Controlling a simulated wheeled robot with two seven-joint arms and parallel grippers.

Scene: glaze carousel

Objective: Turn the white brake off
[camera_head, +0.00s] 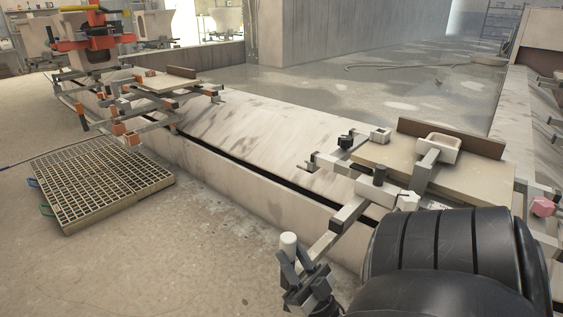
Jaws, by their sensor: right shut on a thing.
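My right gripper (293,264) is low in the middle of the view, in front of the concrete ledge. It is shut on a small white rounded handle (289,242), whose top sticks up above the fingers. I take this handle to be the white brake. A grey metal bar (330,238) runs from close behind the handle up and right to the clamp frame. The fingers hide the lower part of the handle and how it joins the bar. My left gripper is not in view.
A beige board (455,180) with a brown upright strip and a white block (439,147) sits on the clamp frame. A pink knob (543,206) is at the right. A slatted grate (100,180) lies on the floor at left. A similar frame stands beyond it.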

